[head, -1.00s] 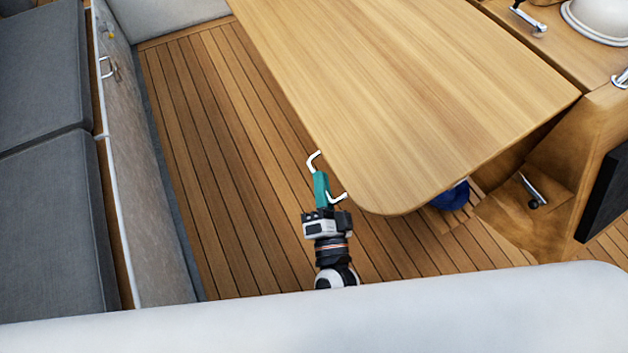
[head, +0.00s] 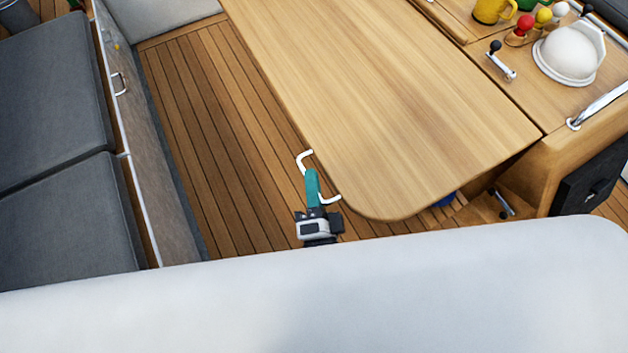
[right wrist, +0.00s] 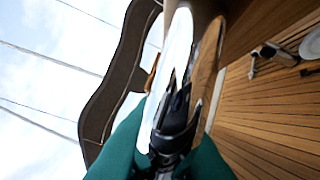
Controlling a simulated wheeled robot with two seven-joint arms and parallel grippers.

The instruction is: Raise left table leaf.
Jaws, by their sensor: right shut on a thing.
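The left table leaf (head: 370,110) is a broad pale wooden panel with a rounded near corner in the head view. It looks roughly level with the table's middle part at its right seam. A white bar handle (head: 329,200) sits at its left edge. My right gripper (head: 311,178), with teal fingers, is at that edge and shut on the handle; the fingers hide the middle of the bar. In the right wrist view the teal fingers show at the bottom, and what lies between them is hard to make out. My left gripper is not in view.
A plank floor (head: 195,130) lies open left of the leaf. A grey cushioned bench (head: 65,215) runs along the left. On the table's middle part are a yellow mug (head: 490,10), coloured knobs and a white dome-shaped thing (head: 570,52). A dark panel (head: 590,180) stands at right.

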